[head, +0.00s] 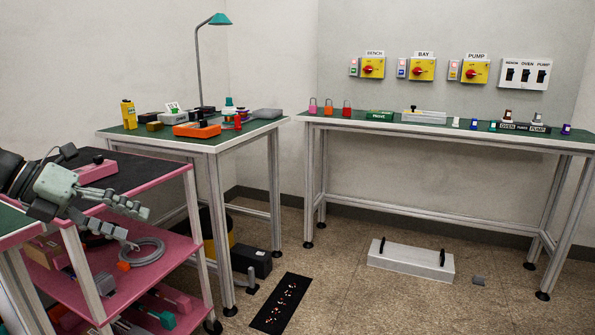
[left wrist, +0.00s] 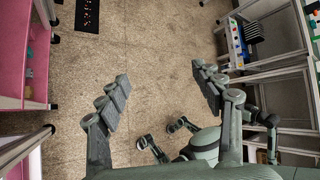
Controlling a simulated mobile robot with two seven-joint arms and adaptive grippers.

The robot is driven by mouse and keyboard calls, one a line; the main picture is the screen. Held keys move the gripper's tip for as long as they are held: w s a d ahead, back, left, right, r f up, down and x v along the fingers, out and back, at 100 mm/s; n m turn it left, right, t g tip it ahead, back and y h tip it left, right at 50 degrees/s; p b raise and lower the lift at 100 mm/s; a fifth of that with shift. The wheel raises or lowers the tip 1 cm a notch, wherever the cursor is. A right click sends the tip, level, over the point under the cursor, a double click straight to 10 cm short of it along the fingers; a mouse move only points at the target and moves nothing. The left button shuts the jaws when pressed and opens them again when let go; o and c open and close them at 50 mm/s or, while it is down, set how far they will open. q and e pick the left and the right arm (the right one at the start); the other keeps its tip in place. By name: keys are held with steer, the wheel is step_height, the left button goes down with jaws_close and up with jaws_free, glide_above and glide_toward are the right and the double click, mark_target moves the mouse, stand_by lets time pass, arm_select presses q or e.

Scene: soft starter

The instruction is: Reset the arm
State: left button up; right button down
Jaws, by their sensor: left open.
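My left gripper (head: 128,216) comes in from the left in the head view, over the front edge of the pink cart. Its fingers point right and are spread apart. In the left wrist view my left gripper (left wrist: 163,92) is open with nothing between the fingers, and bare speckled floor shows below it. My right gripper is not in the head view. Green-grey arm parts at the bottom of the left wrist view are mine.
The pink cart (head: 127,258) stands close under my left arm, holding a coiled grey cable (head: 145,252). A workbench (head: 170,143) with tools stands behind it. A long bench (head: 440,128) runs along the back wall. A white box (head: 410,262) and a black mat (head: 281,303) lie on the floor.

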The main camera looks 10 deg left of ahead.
arm_select(q)
steer(key=a+f+n+t+y+p, duration=0.1)
steer(key=a+f+n+t+y, duration=0.15)
steer(key=f+n, duration=0.5)
steer(key=s+a+f+n+t+y, duration=0.1)
steer(key=a+f+n+t+y, duration=0.2)
steer(key=f+n, duration=0.45)
steer(key=a+f+n+t+y+p, duration=0.1)
steer(key=f+n+t+y, duration=0.25)
steer(key=f+n, duration=0.4)
steer(key=s+d+f+n+g+y, duration=0.1)
steer(key=s+d+f+n+g, duration=0.25)
steer(key=s+f, duration=0.3)
steer(key=s+d+f+n+g+y, duration=0.1)
steer(key=s+d+f+n+g, duration=0.1)
steer(key=s+f+n+g, duration=0.4)
steer(key=s+d+f+n+g+h, duration=0.1)
steer(key=s+d+f+g, duration=0.1)
steer(key=s+d+f, duration=0.4)
steer(key=s+d+p, duration=0.1)
steer(key=s+d, duration=0.2)
steer(key=d, duration=0.2)
steer(key=shift+f+h, duration=0.3)
steer(key=shift+f, duration=0.05)
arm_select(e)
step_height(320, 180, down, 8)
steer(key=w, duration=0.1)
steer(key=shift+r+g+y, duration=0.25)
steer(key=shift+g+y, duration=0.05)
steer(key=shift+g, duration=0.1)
